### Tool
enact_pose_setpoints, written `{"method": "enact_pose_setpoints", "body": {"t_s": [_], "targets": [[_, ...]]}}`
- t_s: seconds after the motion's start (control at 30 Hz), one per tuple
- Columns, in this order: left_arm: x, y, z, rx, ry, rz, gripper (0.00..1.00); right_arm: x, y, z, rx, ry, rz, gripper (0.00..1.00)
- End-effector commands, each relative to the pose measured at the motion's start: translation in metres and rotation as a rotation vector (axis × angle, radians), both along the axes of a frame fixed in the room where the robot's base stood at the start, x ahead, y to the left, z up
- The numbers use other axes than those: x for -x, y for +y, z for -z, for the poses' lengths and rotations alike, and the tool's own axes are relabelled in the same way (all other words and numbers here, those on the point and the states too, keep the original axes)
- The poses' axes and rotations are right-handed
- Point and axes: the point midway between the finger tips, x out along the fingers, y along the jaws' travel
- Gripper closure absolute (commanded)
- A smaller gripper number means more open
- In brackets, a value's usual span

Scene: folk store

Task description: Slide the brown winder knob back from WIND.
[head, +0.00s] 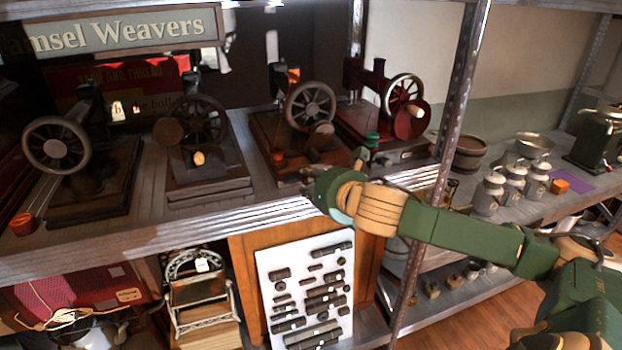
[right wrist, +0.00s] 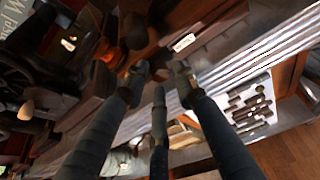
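My right gripper (head: 318,188) is at the front edge of the shelf, by the third sewing machine from the left (head: 310,103); its fingers are hardly visible in the head view. In the right wrist view the gripper (right wrist: 160,80) has its fingers spread and nothing between them. Its tips are near that machine's wooden base. A small orange-brown knob (head: 278,155) sits at the base's front left; it also shows in the right wrist view (right wrist: 106,52). A dark brown rounded part (head: 322,128) stands beside the wheel. I cannot tell which is the winder knob, and no WIND lettering is readable.
Dark machines (head: 60,150) and (head: 200,125) stand left, and a red machine (head: 375,110) stands right. A metal post (head: 462,90) rises close to my right arm. A white board of dark parts (head: 305,290) hangs below the shelf edge.

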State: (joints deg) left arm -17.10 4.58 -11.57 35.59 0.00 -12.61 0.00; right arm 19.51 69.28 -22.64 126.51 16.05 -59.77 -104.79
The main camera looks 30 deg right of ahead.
Motion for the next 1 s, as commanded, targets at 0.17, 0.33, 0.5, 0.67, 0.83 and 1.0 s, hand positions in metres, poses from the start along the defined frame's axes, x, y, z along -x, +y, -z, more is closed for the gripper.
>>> {"method": "enact_pose_setpoints", "body": {"t_s": [0.17,0.33,0.5,0.67,0.83,1.0], "targets": [[0.001,0.0,-0.001,0.0,0.001,-0.001,0.6,-0.004,0.0,0.002,0.001,0.0,-0.001,0.73],[0.001,0.0,-0.001,0.0,0.001,-0.001,0.6,-0.004,0.0,0.002,0.001,0.0,-0.001,0.73],[0.002,0.0,-0.001,0.0,0.002,-0.002,0.6,-0.004,0.0,0.002,0.0,0.0,0.0,1.0],[0.002,0.0,-0.002,0.0,0.002,-0.003,0.6,-0.004,0.0,0.002,0.0,0.001,0.0,1.0],[0.002,0.001,-0.019,0.0,0.003,-0.003,0.6,-0.009,0.02,-0.002,-0.006,0.002,-0.002,1.0],[0.003,0.0,-0.026,0.0,0.004,-0.003,0.6,-0.012,0.037,0.001,-0.003,0.002,-0.003,1.0]]}}
